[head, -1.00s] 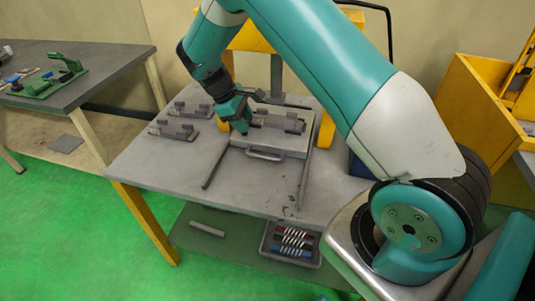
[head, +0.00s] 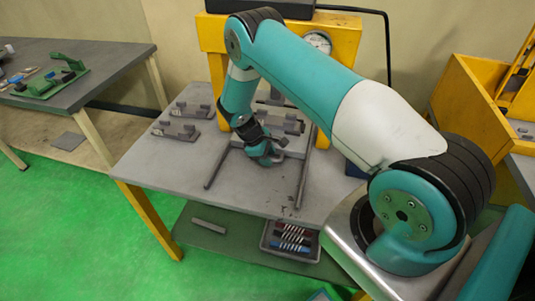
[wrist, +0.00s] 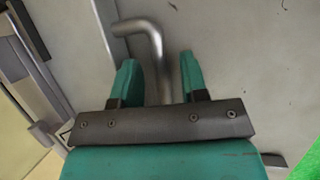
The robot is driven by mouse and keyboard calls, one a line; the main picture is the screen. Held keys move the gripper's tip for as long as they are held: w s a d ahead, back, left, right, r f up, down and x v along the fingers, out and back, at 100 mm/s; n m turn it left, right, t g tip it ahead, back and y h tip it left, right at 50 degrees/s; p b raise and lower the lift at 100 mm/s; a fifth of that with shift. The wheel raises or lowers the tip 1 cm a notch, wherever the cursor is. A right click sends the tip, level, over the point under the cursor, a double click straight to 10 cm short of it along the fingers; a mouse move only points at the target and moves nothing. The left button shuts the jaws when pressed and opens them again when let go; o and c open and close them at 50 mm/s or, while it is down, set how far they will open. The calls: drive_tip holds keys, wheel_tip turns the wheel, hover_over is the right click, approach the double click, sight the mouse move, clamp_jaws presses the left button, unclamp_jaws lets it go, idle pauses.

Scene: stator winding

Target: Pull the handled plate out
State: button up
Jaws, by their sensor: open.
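The handled plate (head: 296,143) lies between two dark rails on the grey bench in the head view, mostly hidden behind my wrist. Its bent metal handle (wrist: 155,40) shows in the wrist view. My gripper (wrist: 159,58) is open, with one green finger on each side of a bar of the handle. A gap shows between the bar and each finger. In the head view my gripper (head: 268,160) is over the plate's front side, and its fingers are not clear there.
The dark rails (head: 216,168) run forward along the bench. Two grey fixtures (head: 176,130) sit to the left. A yellow press frame (head: 214,70) rises behind. A tray of coloured parts (head: 291,240) is on the lower shelf. The bench front is clear.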

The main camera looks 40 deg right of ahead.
clamp_jaws()
drive_tip(key=shift+a, duration=0.1)
